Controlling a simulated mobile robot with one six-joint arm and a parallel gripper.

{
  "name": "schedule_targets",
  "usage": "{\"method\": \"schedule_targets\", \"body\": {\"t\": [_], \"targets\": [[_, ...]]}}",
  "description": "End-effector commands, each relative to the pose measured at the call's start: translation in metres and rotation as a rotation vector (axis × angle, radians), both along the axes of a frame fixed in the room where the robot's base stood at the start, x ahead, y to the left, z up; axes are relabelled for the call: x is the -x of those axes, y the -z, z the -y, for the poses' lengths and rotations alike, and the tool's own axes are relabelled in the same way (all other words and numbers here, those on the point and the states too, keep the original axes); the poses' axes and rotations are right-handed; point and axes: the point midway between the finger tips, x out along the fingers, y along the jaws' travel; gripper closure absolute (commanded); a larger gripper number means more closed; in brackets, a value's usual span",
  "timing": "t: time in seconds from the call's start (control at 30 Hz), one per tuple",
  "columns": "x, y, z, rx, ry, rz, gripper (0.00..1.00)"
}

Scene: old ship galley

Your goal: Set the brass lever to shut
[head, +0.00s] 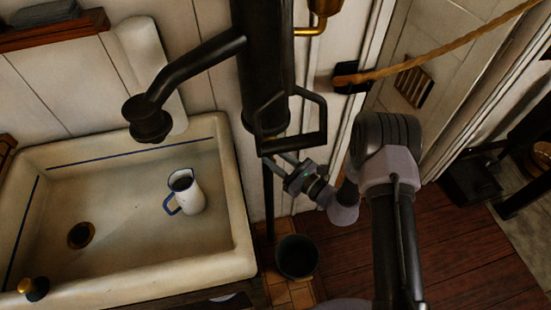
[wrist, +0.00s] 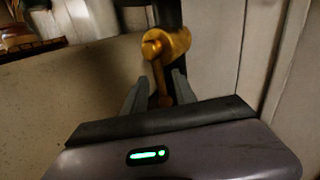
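The brass lever (wrist: 160,80) hangs down from a round brass valve body (wrist: 166,44) on a dark upright pipe in the wrist view. My gripper (wrist: 160,77) is open, with one finger on each side of the lever. Small gaps seem to show beside it, and I see no firm contact. In the head view my gripper (head: 283,160) reaches left, behind the black pump handle. The lever at my fingers is hidden there by the pump. I see no shut mark on the valve.
A black pump (head: 262,75) with a loop handle (head: 322,125) stands close to my gripper. A white sink (head: 110,265) at left holds a white jug (head: 190,195). A dark bucket (head: 297,257) stands below. A rope (head: 450,50) hangs at the upper right.

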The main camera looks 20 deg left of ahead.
Motion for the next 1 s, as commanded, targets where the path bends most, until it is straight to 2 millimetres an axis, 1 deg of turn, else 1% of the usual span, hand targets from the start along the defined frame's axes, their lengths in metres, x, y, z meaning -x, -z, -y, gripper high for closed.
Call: {"method": "schedule_targets", "body": {"t": [0.13,0.17,0.3,0.33,1.0], "targets": [[0.0001,-0.0003,0.0003,0.000,0.000,0.000,0.67],[0.0001,-0.0003,0.0003,0.000,0.000,0.000,0.71],[0.0001,-0.0003,0.0005,0.000,0.000,0.000,0.98],[0.0001,-0.0003,0.0005,0.000,0.000,0.000,1.00],[0.0004,0.0000,0.0008,0.000,-0.001,0.000,1.00]]}}
